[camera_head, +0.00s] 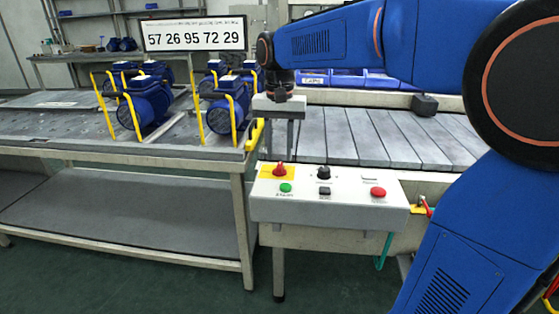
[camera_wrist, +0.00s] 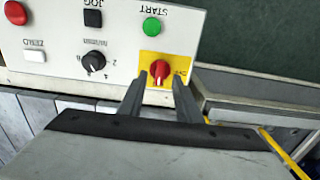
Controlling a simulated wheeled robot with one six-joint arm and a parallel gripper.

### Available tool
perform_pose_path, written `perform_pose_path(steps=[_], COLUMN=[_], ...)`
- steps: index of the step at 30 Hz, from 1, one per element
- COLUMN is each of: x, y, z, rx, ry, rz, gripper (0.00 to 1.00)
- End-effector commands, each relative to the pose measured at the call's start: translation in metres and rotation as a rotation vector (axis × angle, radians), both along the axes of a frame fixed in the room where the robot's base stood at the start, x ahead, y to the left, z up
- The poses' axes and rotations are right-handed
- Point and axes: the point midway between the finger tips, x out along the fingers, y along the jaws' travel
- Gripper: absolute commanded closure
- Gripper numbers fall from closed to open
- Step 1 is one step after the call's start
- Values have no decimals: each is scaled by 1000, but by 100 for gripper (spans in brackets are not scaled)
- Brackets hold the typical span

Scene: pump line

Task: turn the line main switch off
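The line main switch is a red rotary knob on a yellow plate at the left of a light control panel (camera_head: 330,212). The knob (camera_head: 279,169) also shows in the wrist view (camera_wrist: 159,71), where a pale mark runs roughly up and down its face. My gripper (camera_head: 283,112) is above and behind the panel's left end in the head view. In the wrist view its two fingers (camera_wrist: 161,92) are apart, with nothing between them but the view of the knob. The fingertips appear close to its two sides; contact cannot be told.
The panel also has a green START button (camera_head: 286,188), a black selector (camera_head: 323,172), a black JOG button (camera_head: 324,191) and a red button (camera_head: 378,192). Blue pumps (camera_head: 148,103) with yellow handles stand on the left table. A slatted conveyor (camera_head: 365,137) lies behind.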

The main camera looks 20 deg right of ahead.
Motion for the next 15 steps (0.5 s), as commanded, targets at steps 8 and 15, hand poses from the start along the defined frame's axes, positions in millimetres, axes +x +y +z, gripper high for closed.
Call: perform_pose_path(steps=[8,15], x=[0,0], y=[0,0], z=[-30,-34], rx=[0,0], ry=[1,-1], rz=[0,0], gripper=[69,69])
